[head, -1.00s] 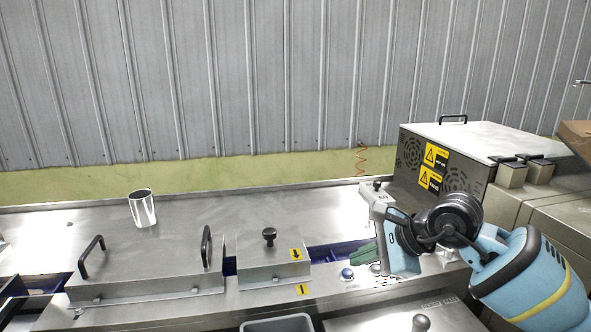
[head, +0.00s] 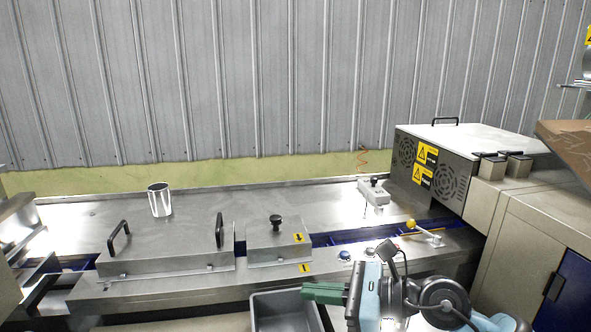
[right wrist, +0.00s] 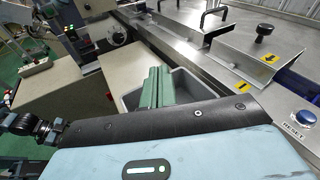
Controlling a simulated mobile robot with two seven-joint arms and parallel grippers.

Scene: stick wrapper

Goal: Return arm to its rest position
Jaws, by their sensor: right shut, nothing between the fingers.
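My right gripper (head: 310,291) has green fingers and points left in the head view. Its fingers are closed together with nothing between them. It is over the right side of the grey bin (head: 262,312) at the front of the machine. In the right wrist view the closed fingers (right wrist: 156,82) stand out in front of the same bin (right wrist: 187,78). My right arm is low at the bottom right of the head view. My left gripper is not in view.
The steel machine top (head: 190,228) holds a metal cup (head: 160,201) and covers with black handles. A large box with warning labels (head: 428,172) stands at right.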

